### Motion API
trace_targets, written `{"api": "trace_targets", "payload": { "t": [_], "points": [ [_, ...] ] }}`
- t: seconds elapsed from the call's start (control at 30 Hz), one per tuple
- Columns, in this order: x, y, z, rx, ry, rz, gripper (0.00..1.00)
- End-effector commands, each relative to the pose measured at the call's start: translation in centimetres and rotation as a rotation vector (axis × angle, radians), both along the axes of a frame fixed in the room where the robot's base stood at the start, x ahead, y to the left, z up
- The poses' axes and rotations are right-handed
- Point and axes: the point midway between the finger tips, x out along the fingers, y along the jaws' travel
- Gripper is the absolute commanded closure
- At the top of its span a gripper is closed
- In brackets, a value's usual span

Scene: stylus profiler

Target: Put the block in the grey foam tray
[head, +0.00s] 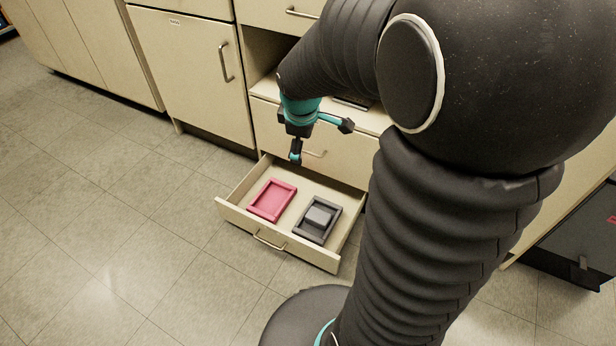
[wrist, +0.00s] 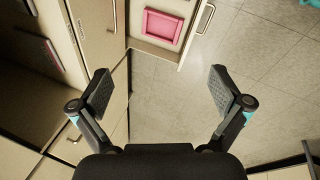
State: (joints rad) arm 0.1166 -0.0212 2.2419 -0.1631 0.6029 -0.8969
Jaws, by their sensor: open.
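The grey block (head: 319,216) sits inside the dark grey foam tray (head: 302,234), in the right part of an open drawer in the head view. I cannot tell whether it lies fully flat on the tray's floor. My gripper (head: 321,138) is open and empty, above and behind the drawer, apart from the block. In the wrist view my gripper (wrist: 161,90) shows its two fingers spread wide with nothing between them. The block and the grey tray are not visible in the wrist view.
A pink tray (head: 273,199) lies empty to the left in the same drawer, and it also shows in the wrist view (wrist: 163,25). The drawer (head: 270,236) is pulled out from the beige cabinet (head: 190,75). Tiled floor (head: 120,220) lies clear in front.

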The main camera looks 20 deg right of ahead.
Motion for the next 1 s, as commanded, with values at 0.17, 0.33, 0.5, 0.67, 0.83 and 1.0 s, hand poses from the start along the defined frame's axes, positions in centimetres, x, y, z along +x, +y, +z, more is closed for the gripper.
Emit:
{"api": "trace_targets", "payload": {
  "t": [0.17,0.33,0.5,0.67,0.83,1.0],
  "points": [
    [-4.7,2.0,4.5,0.097,-0.082,-0.212,0.00],
    [-9.3,3.8,7.4,0.208,-0.145,-0.410,0.00],
    [-14.0,5.4,9.2,0.327,-0.194,-0.596,0.00],
    [-17.3,6.4,9.9,0.418,-0.218,-0.725,0.00],
    [-18.9,7.0,10.0,0.464,-0.226,-0.792,0.00],
    [-19.2,7.1,10.0,0.472,-0.225,-0.803,0.00]
  ]
}}
